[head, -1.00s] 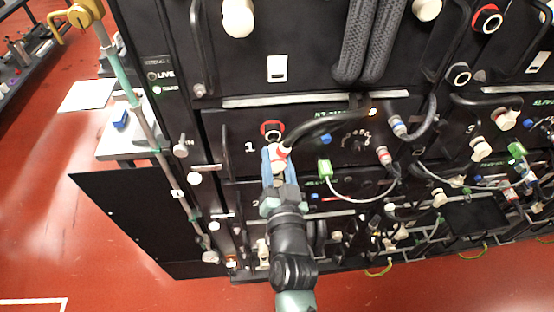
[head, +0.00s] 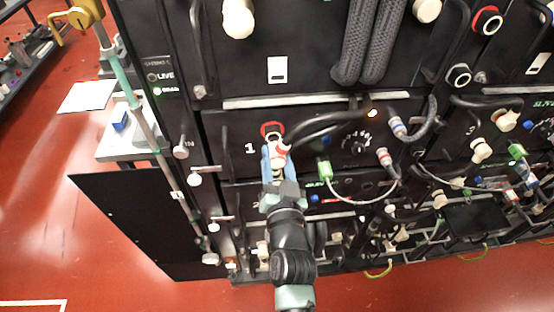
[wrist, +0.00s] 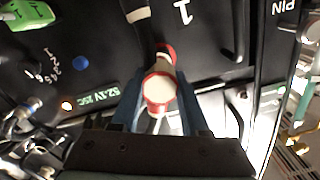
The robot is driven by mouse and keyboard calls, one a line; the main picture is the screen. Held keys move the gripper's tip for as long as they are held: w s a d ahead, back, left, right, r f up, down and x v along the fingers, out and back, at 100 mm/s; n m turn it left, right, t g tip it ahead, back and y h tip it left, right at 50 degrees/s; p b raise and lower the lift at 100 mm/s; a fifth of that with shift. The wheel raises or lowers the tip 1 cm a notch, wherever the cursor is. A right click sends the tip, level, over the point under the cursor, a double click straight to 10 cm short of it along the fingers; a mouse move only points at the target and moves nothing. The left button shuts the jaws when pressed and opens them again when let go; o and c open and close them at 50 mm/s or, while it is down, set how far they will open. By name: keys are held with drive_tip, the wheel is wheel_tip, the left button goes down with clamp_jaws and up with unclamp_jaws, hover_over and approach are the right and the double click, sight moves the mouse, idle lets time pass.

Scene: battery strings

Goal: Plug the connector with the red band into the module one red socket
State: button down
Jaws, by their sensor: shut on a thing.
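My gripper (head: 277,163) is shut on the white connector with the red band (head: 279,151), just below the module one red socket (head: 271,129) in the head view. In the wrist view the connector (wrist: 158,86) sits between my blue fingers (wrist: 158,108), with red rings around its pale body. A red rim shows just beyond it, partly covered; I cannot tell there whether it is the socket. The connector appears very near the socket; whether they touch is unclear. A black cable (head: 318,125) runs from the connector to the right.
A black handle (wrist: 233,40) stands beside the connector in the wrist view. A black panel (head: 150,222) stands out at the left. Thick braided cables (head: 367,45) hang above.

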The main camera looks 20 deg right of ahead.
drive_tip(key=shift+x, duration=1.3)
drive_tip(key=shift+c, duration=1.6)
unclamp_jaws()
drive_tip(key=b+v, duration=0.2)
drive_tip(key=v, duration=1.1)
drive_tip(key=shift+b, duration=0.35)
drive_tip(key=shift+r, duration=0.15)
